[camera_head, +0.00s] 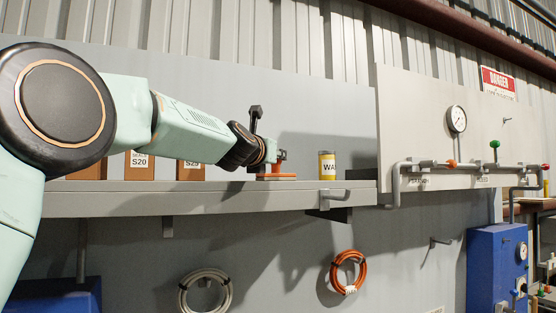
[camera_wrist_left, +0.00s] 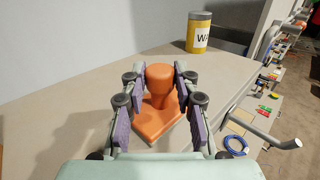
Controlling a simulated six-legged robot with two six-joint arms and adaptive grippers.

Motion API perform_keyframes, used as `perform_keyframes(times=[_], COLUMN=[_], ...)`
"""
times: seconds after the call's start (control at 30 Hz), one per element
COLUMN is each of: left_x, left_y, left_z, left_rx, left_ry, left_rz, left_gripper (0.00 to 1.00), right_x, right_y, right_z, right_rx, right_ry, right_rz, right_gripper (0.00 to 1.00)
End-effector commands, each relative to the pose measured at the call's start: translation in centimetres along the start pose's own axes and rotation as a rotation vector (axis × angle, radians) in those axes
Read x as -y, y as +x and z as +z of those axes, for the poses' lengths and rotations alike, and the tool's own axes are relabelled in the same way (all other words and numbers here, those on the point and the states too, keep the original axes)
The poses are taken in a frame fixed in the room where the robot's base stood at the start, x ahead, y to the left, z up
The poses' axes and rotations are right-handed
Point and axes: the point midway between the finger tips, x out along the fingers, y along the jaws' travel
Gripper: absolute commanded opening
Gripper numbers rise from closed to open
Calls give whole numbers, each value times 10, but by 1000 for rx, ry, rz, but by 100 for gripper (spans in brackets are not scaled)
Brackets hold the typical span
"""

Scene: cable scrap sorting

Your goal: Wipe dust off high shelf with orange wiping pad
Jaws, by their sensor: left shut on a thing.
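The orange wiping pad (camera_wrist_left: 158,112) has a flat base and an upright knob handle. In the left wrist view my left gripper (camera_wrist_left: 160,92) has its fingers on both sides of the knob and is shut on it. The pad's base lies on or just over the shelf top (camera_wrist_left: 95,75); I cannot tell contact exactly. In the head view the pad (camera_head: 276,176) is at the high grey shelf (camera_head: 200,201), with my left gripper (camera_head: 278,158) reaching in from the left. No dust can be made out. My right gripper is not in view.
A yellow can (camera_head: 327,166) stands on the shelf right of the pad. Brown boxes (camera_head: 139,166) stand at the left. A grey handle (camera_head: 335,195) juts from the shelf's front edge. A gauge panel (camera_head: 440,125) with pipes is at the right. Cable coils (camera_head: 349,271) hang below.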

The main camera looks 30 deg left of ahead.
Motion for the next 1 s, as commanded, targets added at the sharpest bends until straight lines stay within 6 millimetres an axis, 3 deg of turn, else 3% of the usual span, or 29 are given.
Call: perform_keyframes(times=[1.0], left_x=[-44], left_y=[-40], left_z=[0], left_rx=[-7], left_ry=[-2], left_rz=[-2], left_gripper=[0], right_x=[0], right_y=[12], right_z=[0], right_rx=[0], right_ry=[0], right_rz=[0], right_gripper=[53])
